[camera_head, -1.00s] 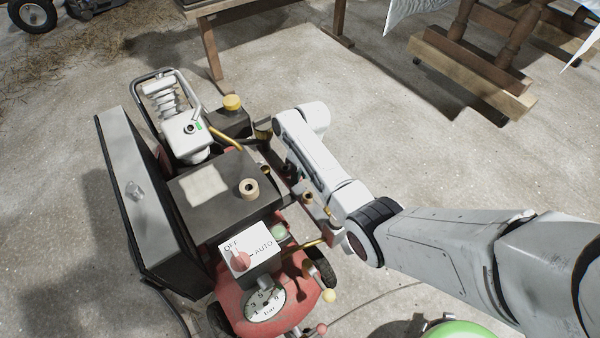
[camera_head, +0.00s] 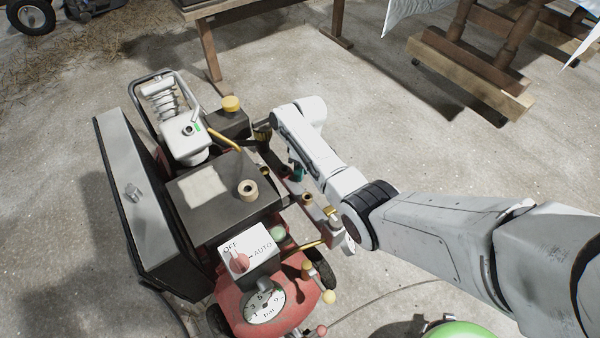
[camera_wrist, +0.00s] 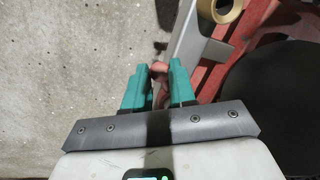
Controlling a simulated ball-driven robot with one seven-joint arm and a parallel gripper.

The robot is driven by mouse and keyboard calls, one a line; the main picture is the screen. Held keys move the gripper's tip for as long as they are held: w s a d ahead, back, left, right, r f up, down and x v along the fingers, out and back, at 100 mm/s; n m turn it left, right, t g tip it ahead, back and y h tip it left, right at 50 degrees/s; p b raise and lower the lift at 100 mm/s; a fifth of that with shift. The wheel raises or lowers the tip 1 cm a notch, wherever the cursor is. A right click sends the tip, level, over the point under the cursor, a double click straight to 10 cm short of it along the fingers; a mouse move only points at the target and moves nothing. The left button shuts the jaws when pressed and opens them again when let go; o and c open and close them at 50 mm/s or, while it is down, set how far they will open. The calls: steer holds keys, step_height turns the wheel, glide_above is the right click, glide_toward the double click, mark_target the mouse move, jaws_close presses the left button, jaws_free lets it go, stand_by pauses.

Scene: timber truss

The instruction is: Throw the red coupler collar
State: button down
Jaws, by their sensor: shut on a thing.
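My gripper (camera_wrist: 160,68) shows in the wrist view with two teal fingers shut on a small reddish piece between the tips, which looks like the red coupler collar (camera_wrist: 159,69). Only part of the collar shows between the fingers. In the head view, the teal fingers of my gripper (camera_head: 298,172) are small and partly under my arm, at the right side of the compressor (camera_head: 220,190). The collar itself cannot be made out there.
A white OFF/AUTO switch box (camera_head: 250,248) and a round gauge (camera_head: 264,302) face the front of the compressor. A wooden table (camera_head: 212,50) and trestle (camera_head: 470,75) stand behind. Concrete floor is open between.

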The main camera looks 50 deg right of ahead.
steer(key=shift+w+d+n+g+h+b, duration=0.25)
steer(key=shift+w+d+n+b, duration=0.3)
steer(key=shift+n, duration=1.1)
steer(key=shift+w+d+n+g+h+b, duration=0.15)
steer(key=shift+w+d+n+g+b, duration=0.4)
steer(key=shift+n, duration=1.15)
steer(key=shift+w+d+n+h+b, duration=0.25)
steer(key=shift+w+n+b, duration=0.6)
steer(key=shift+n, duration=0.8)
steer(key=c, duration=0.9)
jaws_free()
steer(key=shift+c, duration=0.2)
step_height(320, 180, up, 11)
steer(key=w+d+p, duration=0.1)
steer(key=p, duration=0.2)
steer(key=shift+w+f, duration=0.2)
steer(key=shift+w, duration=0.15)
